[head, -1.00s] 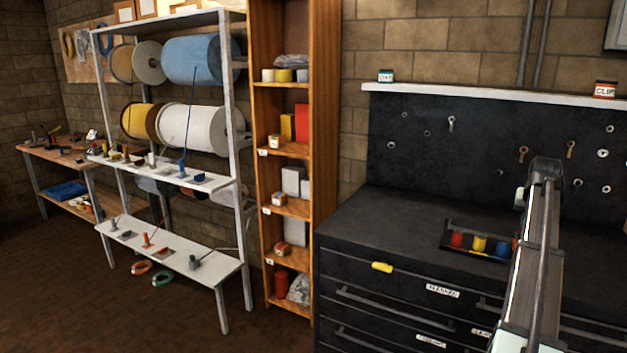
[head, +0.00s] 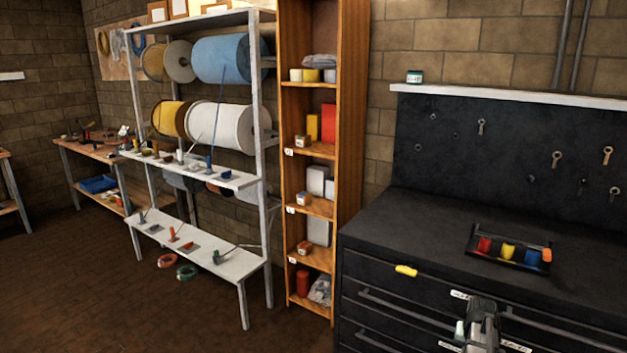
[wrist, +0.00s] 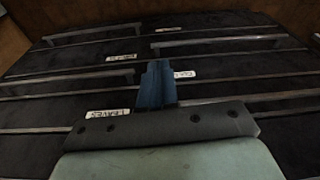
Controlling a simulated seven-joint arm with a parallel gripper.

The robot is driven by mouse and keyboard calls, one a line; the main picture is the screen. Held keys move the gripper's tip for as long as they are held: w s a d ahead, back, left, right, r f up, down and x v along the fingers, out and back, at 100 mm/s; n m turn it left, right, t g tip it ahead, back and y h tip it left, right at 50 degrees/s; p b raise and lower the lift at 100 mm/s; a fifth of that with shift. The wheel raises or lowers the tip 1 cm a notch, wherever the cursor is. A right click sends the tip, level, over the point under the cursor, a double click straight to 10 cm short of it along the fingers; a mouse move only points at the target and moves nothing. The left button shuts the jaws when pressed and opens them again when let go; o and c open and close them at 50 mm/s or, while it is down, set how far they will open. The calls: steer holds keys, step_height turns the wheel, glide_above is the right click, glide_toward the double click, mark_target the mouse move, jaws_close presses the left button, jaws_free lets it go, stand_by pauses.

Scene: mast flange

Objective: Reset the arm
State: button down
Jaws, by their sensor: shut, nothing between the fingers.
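My gripper (wrist: 157,66) shows in the wrist view as dark blue fingers pressed together, with nothing between them. It is in front of the dark drawer fronts (wrist: 215,78), which have long handles and white labels. I cannot tell how far it is from them. In the head view, part of my arm shows low at the right, in front of the black drawer cabinet (head: 405,238). The fingers cannot be made out there.
A black tray (head: 478,257) with red, yellow and blue items lies on the cabinet top. A yellow object (head: 406,271) is at its front edge. A wooden shelf (head: 347,130) and a white spool rack (head: 262,110) stand left.

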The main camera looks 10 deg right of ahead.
steer(key=s+a+f+n+g+y, duration=0.15)
steer(key=s+a+f, duration=0.35)
steer(key=a+f, duration=0.5)
steer(key=s+a+f+n+g+y, duration=0.15)
steer(key=s+a+f, duration=0.45)
steer(key=a, duration=0.6)
steer(key=s+a+f+n+g, duration=0.2)
steer(key=s+a+f, duration=0.5)
steer(key=s+a, duration=0.3)
steer(key=s+a+f+n+g+h, duration=0.1)
steer(key=s+a+f+n+g, duration=0.2)
steer(key=s+a+f, duration=0.3)
steer(key=shift+s+a+f+g+h, duration=0.3)
steer(key=shift+s+a+f, duration=0.1)
steer(key=shift+s+a, duration=2.15)
steer(key=shift+s+d, duration=0.1)
steer(key=shift+d, duration=0.05)
